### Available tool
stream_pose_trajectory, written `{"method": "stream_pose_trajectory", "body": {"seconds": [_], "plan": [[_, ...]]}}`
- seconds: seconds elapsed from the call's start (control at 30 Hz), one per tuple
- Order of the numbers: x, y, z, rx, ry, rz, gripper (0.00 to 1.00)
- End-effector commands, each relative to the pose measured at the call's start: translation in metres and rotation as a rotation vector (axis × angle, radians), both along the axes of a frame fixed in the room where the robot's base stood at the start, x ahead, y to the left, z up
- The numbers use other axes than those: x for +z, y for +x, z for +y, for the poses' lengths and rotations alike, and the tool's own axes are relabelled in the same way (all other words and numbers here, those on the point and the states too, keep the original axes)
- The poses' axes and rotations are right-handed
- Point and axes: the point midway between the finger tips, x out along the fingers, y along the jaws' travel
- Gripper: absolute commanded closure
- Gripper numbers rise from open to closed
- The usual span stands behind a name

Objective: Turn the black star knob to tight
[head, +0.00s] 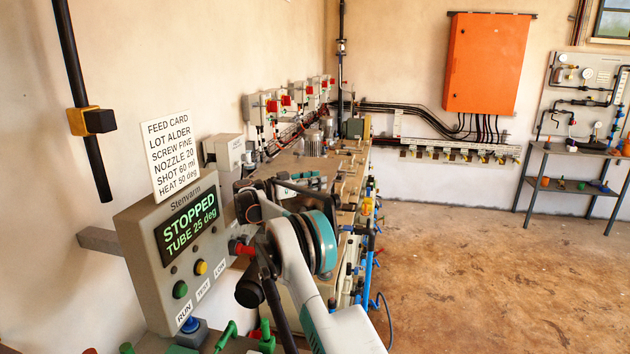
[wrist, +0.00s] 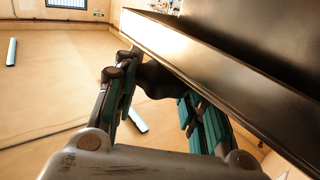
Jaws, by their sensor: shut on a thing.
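In the wrist view, a dark knob-like piece (wrist: 156,79) shows under the edge of a dark metal part. It looks like the black star knob, but its lobes and any marking for tight are not readable. My gripper (wrist: 158,84) has its teal-padded fingers on both sides of this piece and is shut on it. The right finger is partly under the dark part's edge. In the head view my arm covers the place where it works, and the knob cannot be made out there.
A grey control box (head: 150,250) reads "STOPPED, TUBE 25 deg". A feed card (head: 172,155) stands above it. A long bench (head: 345,165) with equipment runs back along the wall. A broad dark metal part (wrist: 230,75) lies close above my fingers. The floor (head: 480,270) at right is clear.

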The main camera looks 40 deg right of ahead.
Motion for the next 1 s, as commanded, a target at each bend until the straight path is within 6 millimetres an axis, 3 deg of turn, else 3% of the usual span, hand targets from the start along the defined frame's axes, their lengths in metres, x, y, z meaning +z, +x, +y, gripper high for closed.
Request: {"method": "stream_pose_trajectory", "body": {"seconds": [0.87, 0.9, 0.97, 1.0], "plan": [[-0.0001, 0.0004, 0.0006, -0.087, 0.0, 0.0, 0.86], [-0.0001, 0.0004, 0.0006, -0.087, 0.0, 0.0, 0.58], [-0.0001, 0.0004, 0.0006, -0.087, 0.0, 0.0, 0.44], [-0.0001, 0.0004, 0.0005, -0.087, 0.0, 0.0, 0.43]]}}
